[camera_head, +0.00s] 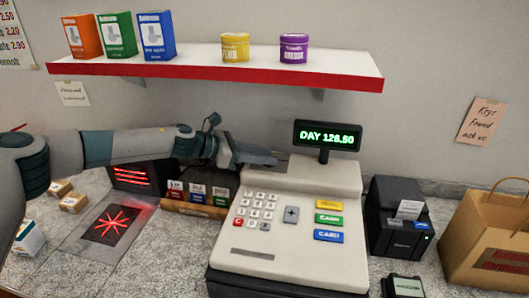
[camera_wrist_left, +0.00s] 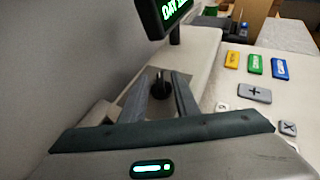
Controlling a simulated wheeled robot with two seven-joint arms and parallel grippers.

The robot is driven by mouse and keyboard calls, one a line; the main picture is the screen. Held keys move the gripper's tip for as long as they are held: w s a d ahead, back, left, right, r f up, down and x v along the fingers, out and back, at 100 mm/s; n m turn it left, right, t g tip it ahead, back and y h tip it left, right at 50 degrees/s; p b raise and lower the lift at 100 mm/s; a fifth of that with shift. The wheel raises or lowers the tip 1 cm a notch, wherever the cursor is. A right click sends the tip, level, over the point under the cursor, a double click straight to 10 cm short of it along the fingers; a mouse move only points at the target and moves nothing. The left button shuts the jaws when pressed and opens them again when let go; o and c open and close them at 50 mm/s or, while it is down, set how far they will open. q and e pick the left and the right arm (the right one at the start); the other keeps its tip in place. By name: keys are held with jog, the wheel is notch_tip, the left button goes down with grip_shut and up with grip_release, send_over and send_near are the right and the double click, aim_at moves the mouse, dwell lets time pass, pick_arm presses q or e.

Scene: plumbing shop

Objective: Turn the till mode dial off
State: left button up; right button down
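The till (camera_head: 290,215) stands on the counter, with its display (camera_head: 327,136) reading DAY 126.50 in green. The till mode dial (camera_wrist_left: 161,86) is a small black knob on the till's upper left part, seen in the left wrist view. My left gripper (camera_head: 272,158) reaches in from the left over the till's back left top. In the left wrist view my left gripper (camera_wrist_left: 163,78) is open, with the dial between its two fingers and a narrow gap showing. In the head view the fingers hide the dial. My right gripper is not in view.
A shelf (camera_head: 220,72) with boxes and tins hangs above the arm. The display post stands close behind the gripper. A scanner plate (camera_head: 108,226) and small boxes lie left of the till. A receipt printer (camera_head: 398,220) and paper bag (camera_head: 490,235) stand right.

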pick_arm(q)
jog(key=shift+d, duration=0.2)
jog(key=shift+f, duration=0.1)
grip_shut()
